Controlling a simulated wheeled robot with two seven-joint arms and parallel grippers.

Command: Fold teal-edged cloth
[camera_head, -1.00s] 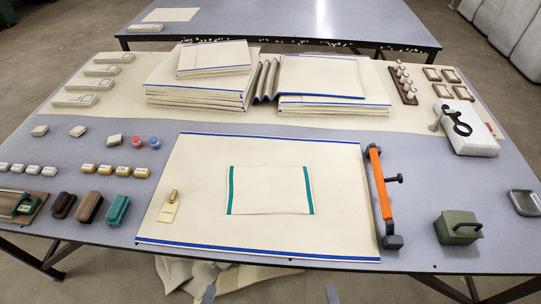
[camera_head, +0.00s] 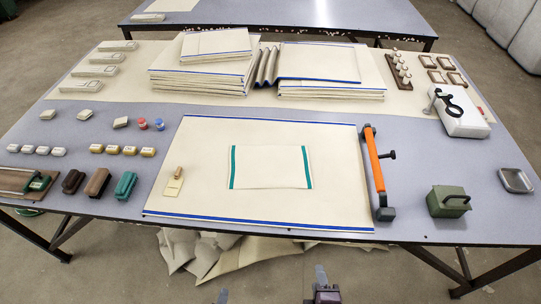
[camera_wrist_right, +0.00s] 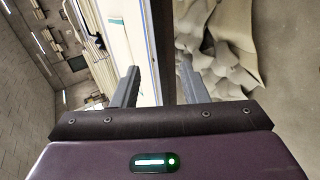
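The teal-edged cloth (camera_head: 270,167) is a small cream rectangle with a teal stripe along its left and right edges. It lies flat on a larger cream sheet with blue edges (camera_head: 210,200) in the middle of the table. My right gripper (camera_head: 321,274) is at the bottom of the head view, in front of the table's near edge and apart from the cloth. In the right wrist view its two fingers (camera_wrist_right: 157,86) stand apart with nothing held between them. Only a grey tip of my left gripper (camera_head: 222,296) shows at the bottom edge.
An orange-handled bar tool (camera_head: 376,165) lies along the sheet's right edge. A wooden-handled tag (camera_head: 174,184) lies on its left part. Stacks of blue-edged cloths (camera_head: 200,75) stand behind. A green box (camera_head: 447,201) is at right, brushes (camera_head: 97,182) at left. Crumpled cloth (camera_head: 215,252) lies below the table.

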